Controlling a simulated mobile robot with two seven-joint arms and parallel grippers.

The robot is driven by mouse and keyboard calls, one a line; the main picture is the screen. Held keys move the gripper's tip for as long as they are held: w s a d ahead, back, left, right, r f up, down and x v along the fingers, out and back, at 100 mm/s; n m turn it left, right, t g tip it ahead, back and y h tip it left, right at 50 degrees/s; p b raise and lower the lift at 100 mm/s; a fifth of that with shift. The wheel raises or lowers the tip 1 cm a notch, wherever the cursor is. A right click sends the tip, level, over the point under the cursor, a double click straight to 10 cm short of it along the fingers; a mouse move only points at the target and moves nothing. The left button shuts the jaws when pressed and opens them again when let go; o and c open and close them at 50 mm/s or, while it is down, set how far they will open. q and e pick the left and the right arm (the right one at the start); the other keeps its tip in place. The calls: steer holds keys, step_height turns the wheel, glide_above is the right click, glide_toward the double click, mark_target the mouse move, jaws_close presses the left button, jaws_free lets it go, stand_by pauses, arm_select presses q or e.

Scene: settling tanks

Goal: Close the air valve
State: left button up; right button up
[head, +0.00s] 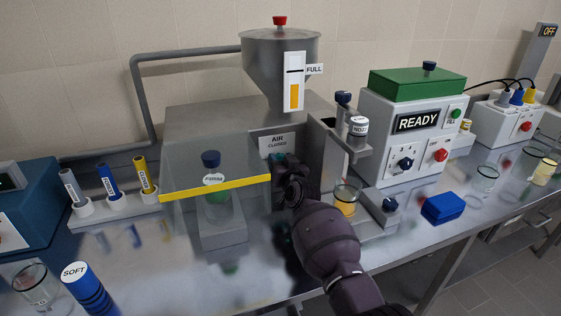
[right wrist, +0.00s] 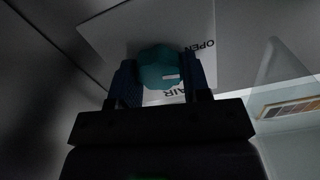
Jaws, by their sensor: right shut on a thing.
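The air valve's white plate (head: 277,143) is on the front of the grey machine in the head view. It reads AIR, with a smaller word below that looks like CLOSED. My right gripper (head: 290,180) is at the valve, just below the plate, and hides its knob there. In the right wrist view, the teal knob (right wrist: 160,66) sits between the two blue fingers of my right gripper (right wrist: 162,82), which are shut on it. The plate (right wrist: 125,30) behind it shows OPEN and part of AIR, turned over. A small white mark is on the knob. My left gripper is not in view.
A clear shield with a yellow edge (head: 215,188) stands left of my right gripper. A glass with orange contents (head: 346,199) is close on its right. A hopper (head: 280,62) rises above. A blue box (head: 443,208) lies further right on the steel bench.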

steer(key=m, duration=0.4)
steer(key=shift+d+m, duration=0.1)
steer(key=shift+m, duration=0.3)
stand_by(0.4)
steer(key=o, duration=0.9)
steer(key=shift+p+v, duration=1)
steer(key=shift+v, duration=4.4)
